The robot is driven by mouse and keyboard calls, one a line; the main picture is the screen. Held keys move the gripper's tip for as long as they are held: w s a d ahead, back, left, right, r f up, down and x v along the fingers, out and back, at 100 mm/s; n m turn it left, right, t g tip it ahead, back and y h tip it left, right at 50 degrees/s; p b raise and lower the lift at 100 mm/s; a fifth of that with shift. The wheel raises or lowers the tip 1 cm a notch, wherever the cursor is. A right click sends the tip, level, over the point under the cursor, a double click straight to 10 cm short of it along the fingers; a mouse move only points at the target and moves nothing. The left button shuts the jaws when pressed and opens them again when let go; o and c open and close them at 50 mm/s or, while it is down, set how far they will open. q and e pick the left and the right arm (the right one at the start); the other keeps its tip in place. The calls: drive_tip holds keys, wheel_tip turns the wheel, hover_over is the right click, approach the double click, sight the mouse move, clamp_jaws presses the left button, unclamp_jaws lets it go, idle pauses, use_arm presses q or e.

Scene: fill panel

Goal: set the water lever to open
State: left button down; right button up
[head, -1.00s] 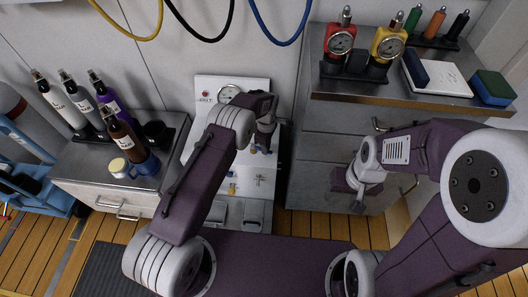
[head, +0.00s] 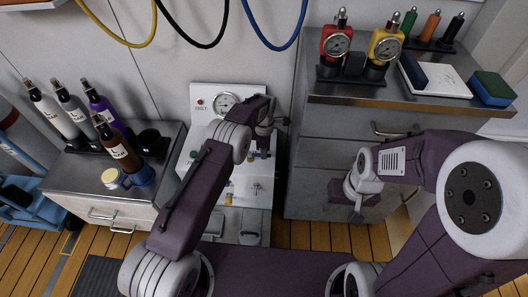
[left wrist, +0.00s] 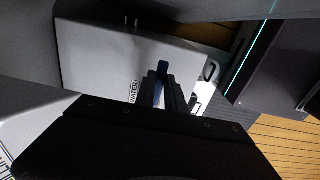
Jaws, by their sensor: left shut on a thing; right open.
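The fill panel (head: 205,92) is white, with a round gauge (head: 226,103), and stands between the bench and the counter. In the left wrist view, a blue lever (left wrist: 161,70) stands out beside a label reading WATER (left wrist: 133,92). My left gripper (left wrist: 166,88) is shut on this lever, one dark finger on each side. In the head view, my left gripper (head: 277,121) is at the panel's right side, and my arm hides the lever and much of the panel. My right gripper (head: 352,196) hangs open and empty in front of the drawers, far from the panel.
Several bottles (head: 75,110) and a blue mug (head: 142,175) stand on the left bench. Red (head: 335,50) and yellow (head: 385,50) gauge units stand on the right counter. Yellow, black and blue hoses (head: 275,40) hang above the panel.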

use_arm(q)
drive_tip(key=c, duration=1.4)
unclamp_jaws()
wheel_tip(320, 180, up, 9)
drive_tip(key=p, duration=0.3)
drive_tip(key=shift+a, duration=0.1)
